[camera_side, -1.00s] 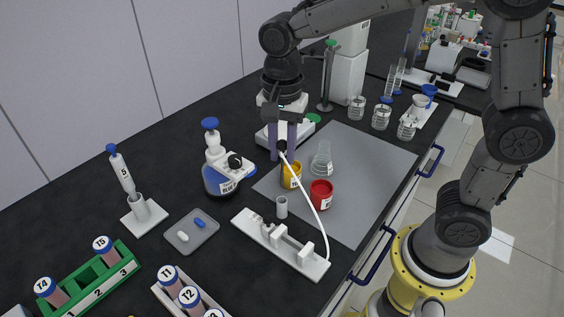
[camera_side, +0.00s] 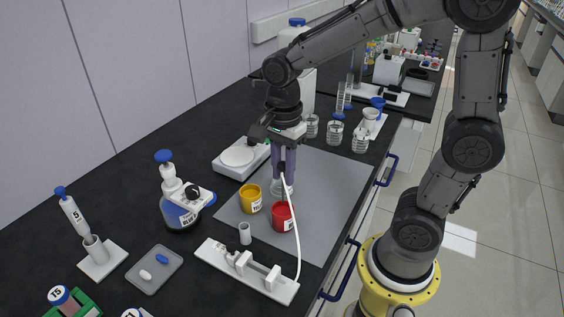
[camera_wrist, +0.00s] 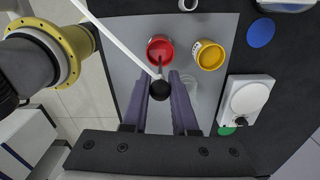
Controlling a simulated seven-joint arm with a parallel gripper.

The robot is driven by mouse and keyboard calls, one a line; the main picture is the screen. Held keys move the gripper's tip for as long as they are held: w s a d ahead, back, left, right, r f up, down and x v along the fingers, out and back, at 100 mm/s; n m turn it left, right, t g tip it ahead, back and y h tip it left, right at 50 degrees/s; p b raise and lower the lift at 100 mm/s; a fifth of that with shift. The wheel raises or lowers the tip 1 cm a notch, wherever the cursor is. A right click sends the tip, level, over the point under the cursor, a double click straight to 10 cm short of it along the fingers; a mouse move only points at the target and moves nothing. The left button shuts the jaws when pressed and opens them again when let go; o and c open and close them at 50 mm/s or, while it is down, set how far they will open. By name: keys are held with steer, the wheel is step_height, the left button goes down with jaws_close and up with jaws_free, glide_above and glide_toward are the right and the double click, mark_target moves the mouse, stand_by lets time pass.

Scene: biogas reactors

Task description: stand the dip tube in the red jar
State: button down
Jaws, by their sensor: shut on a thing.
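My gripper (camera_side: 284,165) is shut on the black head (camera_wrist: 160,90) of the dip tube, which also shows in the side view (camera_side: 283,168). A thin stem points down from it toward the red jar (camera_side: 284,218). In the wrist view the stem overlaps the opening of the red jar (camera_wrist: 160,48); I cannot tell whether its lower end is inside. The gripper appears above and slightly behind the jar. A white hose (camera_side: 297,235) runs from the held head past the jar's right side to the white rack (camera_side: 245,272).
A yellow jar (camera_side: 251,199) stands close left of the red jar. A clear glass vessel (camera_wrist: 190,75) stands near the fingers. A white stirrer plate (camera_side: 238,156), a blue bottle (camera_side: 180,207) and a small grey cup (camera_side: 245,234) are nearby. The grey mat's right side is clear.

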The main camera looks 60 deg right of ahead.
mark_target(283, 203)
steer(key=shift+f, duration=3.2)
steer(key=c, duration=0.6)
jaws_free()
steer(key=o, duration=0.5)
steer(key=shift+c, duration=0.2)
steer(key=shift+r, duration=0.15)
steer(key=shift+r, duration=3.4)
